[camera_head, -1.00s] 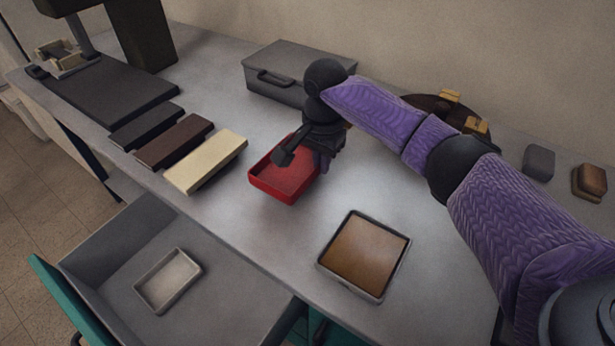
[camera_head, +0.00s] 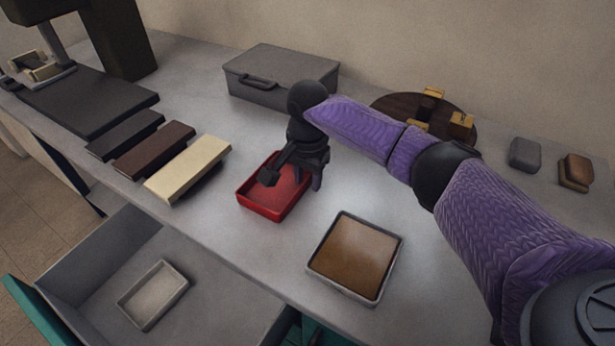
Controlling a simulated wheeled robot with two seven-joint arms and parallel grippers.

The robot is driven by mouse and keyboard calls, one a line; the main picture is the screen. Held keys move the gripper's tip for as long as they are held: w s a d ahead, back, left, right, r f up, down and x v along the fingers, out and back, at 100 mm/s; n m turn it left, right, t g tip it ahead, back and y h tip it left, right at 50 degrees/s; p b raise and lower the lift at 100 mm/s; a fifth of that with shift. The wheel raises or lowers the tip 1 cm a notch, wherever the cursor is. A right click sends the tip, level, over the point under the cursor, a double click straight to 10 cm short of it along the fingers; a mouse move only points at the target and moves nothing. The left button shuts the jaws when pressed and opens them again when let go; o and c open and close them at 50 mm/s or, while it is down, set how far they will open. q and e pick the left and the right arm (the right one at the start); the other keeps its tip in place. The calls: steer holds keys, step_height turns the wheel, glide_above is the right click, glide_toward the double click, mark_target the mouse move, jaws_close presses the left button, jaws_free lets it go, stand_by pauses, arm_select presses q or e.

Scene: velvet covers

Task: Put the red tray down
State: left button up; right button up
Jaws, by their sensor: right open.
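The red tray (camera_head: 262,207) rests flat on the grey worktop, left of the middle of the view, and looks empty. My right gripper (camera_head: 308,186) is open at the tray's right side, with its fingers pointing down. One finger appears close to the tray's right wall; I cannot tell whether it touches. The gripper and its wrist hide the tray's far right part. My left gripper is not in view.
A tray with a brown surface (camera_head: 354,255) lies to the front right. Cream (camera_head: 188,169), brown and black blocks lie left. A grey case (camera_head: 280,78) and a round dark board (camera_head: 404,107) stand behind. An open drawer (camera_head: 215,300) in front holds a pale tray (camera_head: 153,294).

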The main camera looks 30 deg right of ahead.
arm_select(q)
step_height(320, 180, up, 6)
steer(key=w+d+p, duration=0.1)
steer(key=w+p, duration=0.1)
steer(key=p, duration=0.3)
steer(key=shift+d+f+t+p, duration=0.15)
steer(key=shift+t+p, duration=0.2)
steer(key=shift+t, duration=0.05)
arm_select(e)
step_height(320, 180, up, 12)
